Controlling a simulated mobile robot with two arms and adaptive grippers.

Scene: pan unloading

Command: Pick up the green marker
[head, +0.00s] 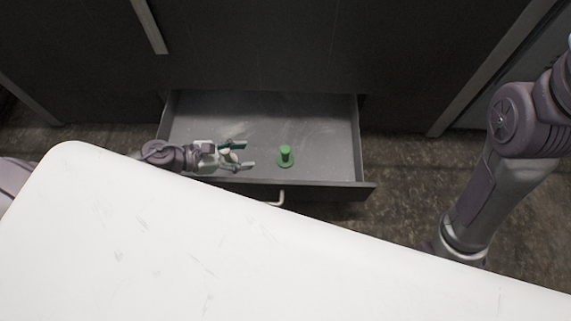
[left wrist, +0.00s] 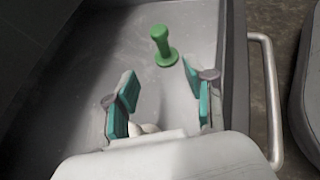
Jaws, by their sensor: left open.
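The green marker (head: 286,155) stands upright on a round base on the floor of the open grey drawer (head: 320,120), right of the drawer's middle in the head view. It also shows in the left wrist view (left wrist: 162,45), beyond my fingertips and between their lines. My left gripper (head: 245,155) is over the drawer, left of the marker, with its teal-padded fingers apart. In the left wrist view the gripper (left wrist: 160,85) is open, with no contact with the marker. My right gripper is not in view; only my right arm shows.
A whitish rounded object (left wrist: 143,128) sits between the finger bases in the left wrist view, partly hidden. The drawer front with its handle (head: 276,200) borders the near side. A white tabletop (head: 200,250) fills the foreground. Drawer floor around the marker is clear.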

